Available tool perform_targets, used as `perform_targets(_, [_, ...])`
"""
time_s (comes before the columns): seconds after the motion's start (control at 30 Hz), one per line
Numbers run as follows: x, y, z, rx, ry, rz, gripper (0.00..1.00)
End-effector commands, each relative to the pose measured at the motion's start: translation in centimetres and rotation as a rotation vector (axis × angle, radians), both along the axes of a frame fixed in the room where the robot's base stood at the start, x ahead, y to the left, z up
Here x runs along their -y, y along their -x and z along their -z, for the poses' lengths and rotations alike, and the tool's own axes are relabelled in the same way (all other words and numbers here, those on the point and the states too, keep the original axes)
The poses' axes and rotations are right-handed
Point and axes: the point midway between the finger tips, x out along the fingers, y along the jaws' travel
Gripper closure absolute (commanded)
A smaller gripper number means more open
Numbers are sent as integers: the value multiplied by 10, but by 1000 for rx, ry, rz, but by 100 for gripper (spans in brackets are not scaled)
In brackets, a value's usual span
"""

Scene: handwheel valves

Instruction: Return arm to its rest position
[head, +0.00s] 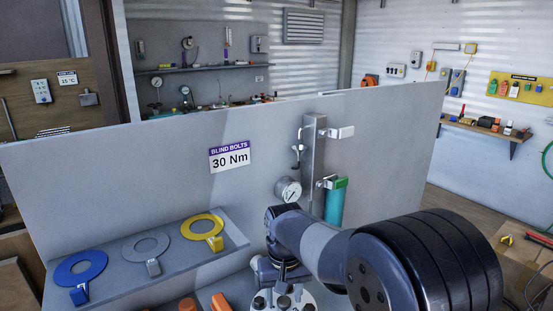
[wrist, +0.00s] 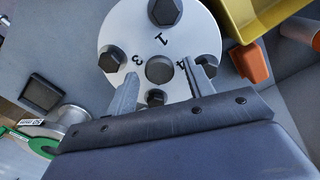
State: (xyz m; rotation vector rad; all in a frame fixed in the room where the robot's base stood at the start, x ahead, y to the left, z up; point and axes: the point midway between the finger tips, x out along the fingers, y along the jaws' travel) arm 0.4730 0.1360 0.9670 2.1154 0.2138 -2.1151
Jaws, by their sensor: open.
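My gripper (wrist: 170,72) is open in the wrist view, with its two grey fingers apart and nothing seen between them. It points at a round pale flange (wrist: 185,32) with dark hex bolts, a centre hole and the numbers 1, 3 and 4 readable. The fingers overlap the flange's lower part in the picture; I cannot tell whether they touch it. In the head view my arm (head: 325,247) reaches forward from the lower right, and its end covers part of the flange (head: 300,302). The fingertips are not clear there.
Blue (head: 80,268), grey (head: 146,245) and yellow (head: 203,227) ring plates with tabs lie on a ledge at left. A yellow bin (wrist: 262,20) is beside the flange.

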Motion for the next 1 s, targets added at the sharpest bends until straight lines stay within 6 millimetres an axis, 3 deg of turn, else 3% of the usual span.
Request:
perform_targets(0.2, [0, 0, -14, -1, 0, 0, 50])
perform_targets(0.57, [0, 1, -15, -2, 0, 0, 50])
perform_targets(0.77, [0, 1, -6, -4, 1, 0, 50])
perform_targets(0.93, [0, 1, 16, -6, 2, 0, 50])
perform_targets(1.0, [0, 0, -3, 3, -1, 0, 50])
